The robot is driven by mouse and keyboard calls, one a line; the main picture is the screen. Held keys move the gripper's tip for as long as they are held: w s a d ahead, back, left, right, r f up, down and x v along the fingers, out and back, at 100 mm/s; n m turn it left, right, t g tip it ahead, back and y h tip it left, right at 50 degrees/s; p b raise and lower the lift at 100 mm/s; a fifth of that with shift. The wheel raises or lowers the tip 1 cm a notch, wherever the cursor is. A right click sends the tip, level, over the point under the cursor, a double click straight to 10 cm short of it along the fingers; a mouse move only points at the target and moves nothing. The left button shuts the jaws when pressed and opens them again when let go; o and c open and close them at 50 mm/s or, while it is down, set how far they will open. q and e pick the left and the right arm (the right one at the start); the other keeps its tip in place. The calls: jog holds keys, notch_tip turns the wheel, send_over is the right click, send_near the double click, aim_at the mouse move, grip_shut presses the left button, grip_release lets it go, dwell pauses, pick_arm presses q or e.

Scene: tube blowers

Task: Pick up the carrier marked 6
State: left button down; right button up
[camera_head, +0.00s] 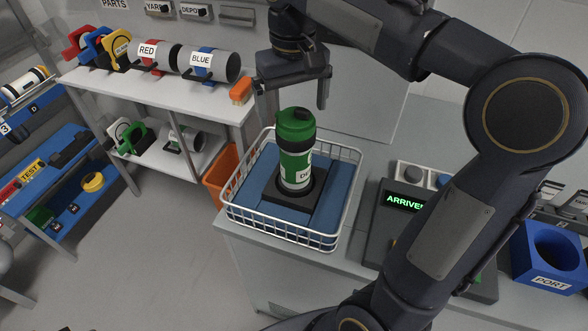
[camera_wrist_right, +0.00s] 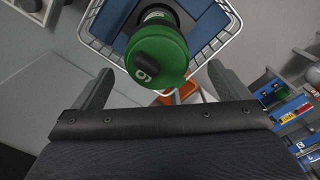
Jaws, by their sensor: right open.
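My left gripper is not in view.
The basket, with a blue lining, sits on a grey counter beside a dark panel (camera_head: 384,219) reading ARRIVED in part. A blue PORT box (camera_head: 524,268) stands at right. Left shelves hold RED (camera_head: 150,55) and BLUE (camera_head: 205,64) tubes. An orange bin (camera_head: 217,178) is left of the basket.

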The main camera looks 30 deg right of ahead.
send_over(296, 160)
jog(key=w+d, duration=0.2)
jog(key=w, duration=0.1)
jog(key=f, duration=0.5)
jog(key=shift+a+f+b, duration=0.25)
jog(key=shift+f+b, duration=0.05)
jog(key=shift+s, duration=0.1)
jog(key=shift+r, duration=0.1)
jog(key=c, duration=1.6)
